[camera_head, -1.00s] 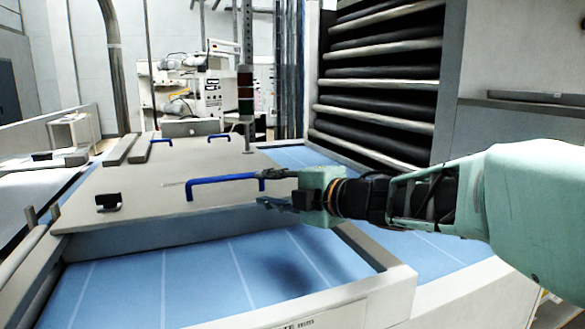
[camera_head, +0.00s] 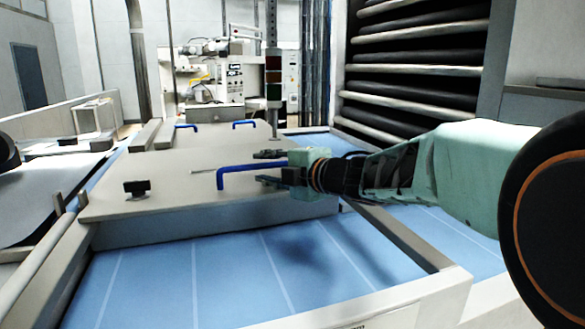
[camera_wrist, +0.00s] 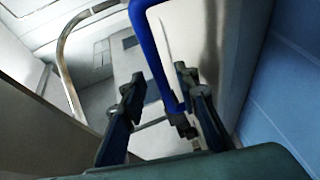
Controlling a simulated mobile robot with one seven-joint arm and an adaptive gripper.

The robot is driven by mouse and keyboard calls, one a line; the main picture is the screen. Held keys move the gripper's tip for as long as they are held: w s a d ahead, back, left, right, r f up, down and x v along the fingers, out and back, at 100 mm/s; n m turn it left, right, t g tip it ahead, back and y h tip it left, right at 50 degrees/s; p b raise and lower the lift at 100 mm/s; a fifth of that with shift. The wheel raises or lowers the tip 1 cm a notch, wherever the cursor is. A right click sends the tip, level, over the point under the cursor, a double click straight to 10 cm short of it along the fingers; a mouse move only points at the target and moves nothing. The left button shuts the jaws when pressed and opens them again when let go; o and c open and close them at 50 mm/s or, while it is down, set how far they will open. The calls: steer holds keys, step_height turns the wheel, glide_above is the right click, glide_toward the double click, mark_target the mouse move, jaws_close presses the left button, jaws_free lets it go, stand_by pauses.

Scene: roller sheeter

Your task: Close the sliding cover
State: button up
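The sliding cover (camera_head: 165,208) is a flat beige panel over a blue bed, its front edge short of the near frame. A blue bar handle (camera_head: 232,170) stands near its front edge, and the handle also shows in the wrist view (camera_wrist: 150,52). My gripper (camera_head: 266,166) is at the handle's right end, with one finger on the far side and one on the near side. In the wrist view my gripper (camera_wrist: 157,106) has its dark fingers apart, with the handle's lower end between them. Whether a finger touches it I cannot tell.
The blue bed (camera_head: 225,275) lies open in front of the cover, bounded by a pale near frame. A small black knob (camera_head: 137,188) sits on the cover's left. Two more blue handles (camera_head: 245,124) are farther back. A rack of dark rollers (camera_head: 410,75) stands at the right.

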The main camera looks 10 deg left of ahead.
steer(key=shift+x, duration=1.4)
steer(key=shift+c, duration=0.4)
jaws_close()
